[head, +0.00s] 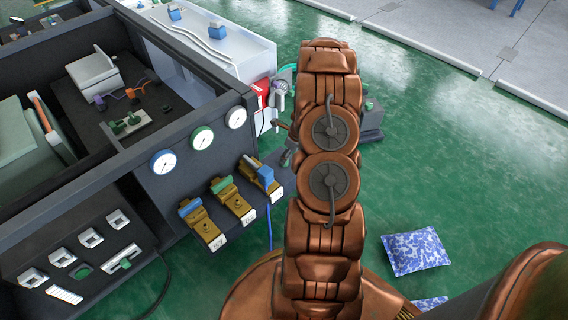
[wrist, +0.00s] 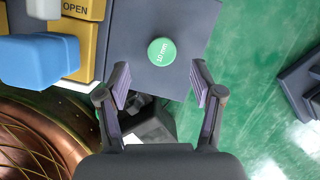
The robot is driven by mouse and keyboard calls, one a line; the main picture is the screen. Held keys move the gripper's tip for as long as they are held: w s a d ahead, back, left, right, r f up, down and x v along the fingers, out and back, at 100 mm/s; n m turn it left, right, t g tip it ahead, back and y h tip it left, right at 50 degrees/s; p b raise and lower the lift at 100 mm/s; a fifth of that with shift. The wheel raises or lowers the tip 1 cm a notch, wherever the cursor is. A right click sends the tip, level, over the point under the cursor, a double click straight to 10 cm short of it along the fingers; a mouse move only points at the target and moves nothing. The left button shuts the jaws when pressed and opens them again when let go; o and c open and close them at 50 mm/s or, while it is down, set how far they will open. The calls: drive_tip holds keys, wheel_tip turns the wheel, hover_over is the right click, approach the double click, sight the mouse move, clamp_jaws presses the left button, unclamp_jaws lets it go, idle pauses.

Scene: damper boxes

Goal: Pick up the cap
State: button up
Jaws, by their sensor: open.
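A round green cap (wrist: 162,51) marked "10 mm" sits on a dark grey surface (wrist: 190,22) in the wrist view. My gripper (wrist: 159,84) is open and empty. Its two fingers are spread, and the cap shows just beyond the fingertips, roughly centred between them. I cannot tell the height of the fingertips above the surface. In the head view my copper arm covers the area around the gripper, and I cannot make out the cap there.
A blue block (wrist: 38,62) and a yellow "OPEN" part (wrist: 90,40) stand left of the cap. Valve blocks with coloured tops (head: 231,199) line the dark box (head: 190,190). A patterned blue cushion (head: 415,251) lies on the green floor (head: 440,130), which has free room at right.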

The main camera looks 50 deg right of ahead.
drive_tip(key=b+x, duration=0.2)
drive_tip(key=x, duration=0.3)
drive_tip(key=shift+d, duration=0.1)
drive_tip(key=c, duration=0.9)
drive_tip(key=shift+r, duration=0.1)
wheel_tip(320, 180, up, 4)
drive_tip(key=shift+r+p, duration=0.1)
drive_tip(key=shift+p, duration=1)
drive_tip(key=s+a, duration=0.3)
drive_tip(key=s, duration=0.1)
drive_tip(key=s+a+p, duration=0.1)
drive_tip(key=s+a, duration=0.2)
drive_tip(key=s, duration=0.1)
drive_tip(key=s+a+p, duration=0.1)
drive_tip(key=s+a, duration=0.2)
drive_tip(key=s, duration=0.1)
drive_tip(key=shift+s+a+r, duration=0.1)
drive_tip(key=shift+s+r, duration=0.15)
drive_tip(key=shift+r, duration=0.15)
